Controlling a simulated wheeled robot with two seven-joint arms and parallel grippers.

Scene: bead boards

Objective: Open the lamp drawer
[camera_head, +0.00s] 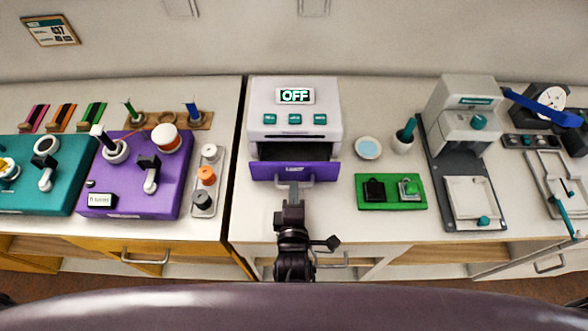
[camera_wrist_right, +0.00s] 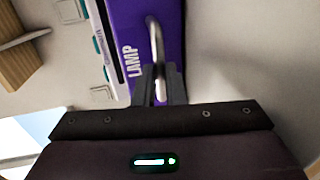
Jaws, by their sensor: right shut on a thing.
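The lamp drawer (camera_head: 272,171) has a purple front marked LAMP and sits at the bottom of a white box unit (camera_head: 260,100) with an OFF display. It stands partly out, with a dark inside showing behind its front. In the right wrist view the purple front (camera_wrist_right: 135,25) and its metal bar handle (camera_wrist_right: 155,45) are close up. My right gripper (camera_head: 294,188) is in front of the drawer, with its fingers (camera_wrist_right: 160,88) shut on the handle. My left gripper is not in view.
Right of the unit are a pale blue dish (camera_head: 368,148), a cup (camera_head: 402,143) and a green board (camera_head: 372,205). A purple board (camera_head: 120,180) lies to the left. The counter just in front of the drawer is clear apart from my right arm.

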